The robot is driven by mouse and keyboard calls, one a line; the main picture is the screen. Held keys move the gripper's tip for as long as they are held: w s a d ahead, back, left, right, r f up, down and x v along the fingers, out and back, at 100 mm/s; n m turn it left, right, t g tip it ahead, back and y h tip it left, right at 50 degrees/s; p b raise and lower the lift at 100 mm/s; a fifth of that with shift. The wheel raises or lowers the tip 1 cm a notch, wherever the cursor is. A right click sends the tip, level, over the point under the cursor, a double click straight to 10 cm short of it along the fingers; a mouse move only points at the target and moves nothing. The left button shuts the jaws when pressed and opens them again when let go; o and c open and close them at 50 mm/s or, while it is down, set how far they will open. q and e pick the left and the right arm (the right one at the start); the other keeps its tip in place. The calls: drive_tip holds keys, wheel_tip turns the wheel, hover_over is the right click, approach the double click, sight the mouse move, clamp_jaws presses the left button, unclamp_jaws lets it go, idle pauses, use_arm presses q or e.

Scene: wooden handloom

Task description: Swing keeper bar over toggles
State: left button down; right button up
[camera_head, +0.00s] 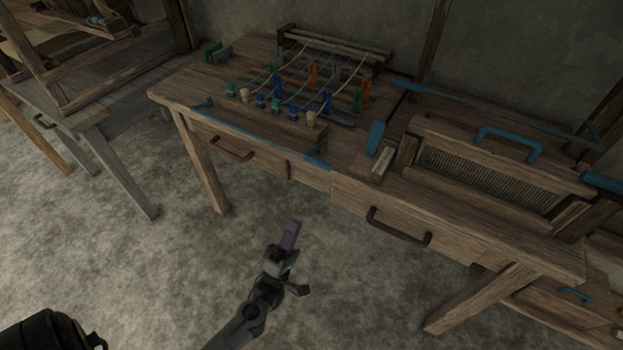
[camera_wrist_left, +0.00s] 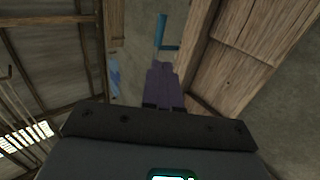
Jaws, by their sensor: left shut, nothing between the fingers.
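The keeper bar appears to be the long thin blue bar (camera_head: 258,133) along the front edge of the table, in front of the toggles. Behind it stand the toggles (camera_head: 275,103), several small blocks in green, white and blue, with cords running back from some of them. My left gripper (camera_head: 292,228) has purple fingers. It is shut and empty, in front of the table and apart from the bar. In the left wrist view its fingers (camera_wrist_left: 163,82) are together, with a blue piece (camera_wrist_left: 161,32) beyond their tips; I cannot tell which part that is. My right gripper is not in view.
The wooden table (camera_head: 180,90) has drawers with dark handles (camera_head: 398,227) on its front. A reed frame with a blue handle (camera_head: 508,139) stands at the right. An upright blue lever (camera_head: 375,137) rises near the middle. The floor in front is clear.

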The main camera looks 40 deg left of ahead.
use_arm(q)
drive_tip(key=shift+w+r, duration=0.1)
drive_tip(key=b+x, duration=0.3)
drive_tip(key=x, duration=1)
drive_tip(key=shift+w+r+b, duration=0.25)
drive_tip(key=shift+b, duration=0.15)
